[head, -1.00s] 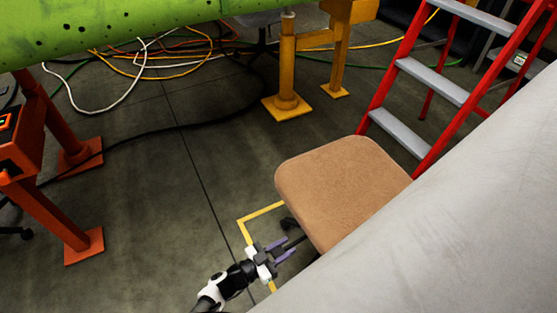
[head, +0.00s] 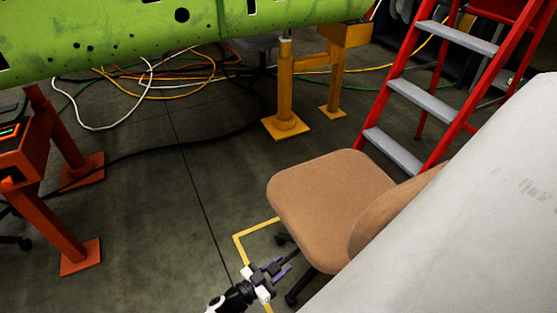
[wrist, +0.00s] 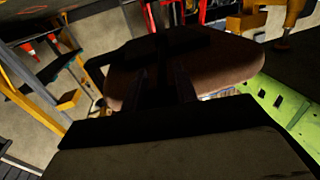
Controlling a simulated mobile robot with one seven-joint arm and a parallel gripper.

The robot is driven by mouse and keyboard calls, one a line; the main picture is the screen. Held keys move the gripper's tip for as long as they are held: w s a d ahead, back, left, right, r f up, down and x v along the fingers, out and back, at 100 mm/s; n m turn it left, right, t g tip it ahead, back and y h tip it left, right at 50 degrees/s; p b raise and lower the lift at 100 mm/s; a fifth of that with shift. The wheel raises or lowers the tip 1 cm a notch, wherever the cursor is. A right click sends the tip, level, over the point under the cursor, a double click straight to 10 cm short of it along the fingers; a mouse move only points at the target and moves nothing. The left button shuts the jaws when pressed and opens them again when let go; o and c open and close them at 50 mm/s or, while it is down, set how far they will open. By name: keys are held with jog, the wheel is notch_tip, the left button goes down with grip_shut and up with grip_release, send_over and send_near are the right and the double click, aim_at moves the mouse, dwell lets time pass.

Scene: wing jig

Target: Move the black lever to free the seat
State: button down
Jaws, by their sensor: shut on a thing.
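The tan office chair seat (head: 325,200) stands in the lower middle of the head view, with its backrest (head: 385,220) partly behind a large pale grey surface. The black lever (head: 293,256) sticks out from under the seat's near left side. My gripper (head: 281,268) is at the lever, below and left of the seat, with its purple fingers shut on it. In the dark wrist view, my gripper (wrist: 170,88) points at the seat's brownish underside (wrist: 225,68). The exact contact between fingers and lever is too dark to make out.
The pale grey surface (head: 470,200) fills the lower right. A red ladder (head: 400,100) stands behind the chair, an orange stand (head: 286,125) beyond it. A green wing panel (head: 150,35) spans the top. Cables (head: 150,90) cross the back floor; the left-centre floor is clear.

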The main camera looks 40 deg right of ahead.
jog(key=shift+a+f, duration=0.15)
jog(key=shift+f, duration=0.4)
jog(key=c, duration=1.2)
grip_release()
jog(key=shift+o, duration=0.6)
jog(key=shift+r, duration=0.15)
jog(key=a, duration=1.3)
jog(key=shift+a, duration=0.35)
jog(key=shift+w+r+p, duration=0.1)
jog(key=shift+r+p, duration=0.05)
jog(key=shift+p, duration=0.15)
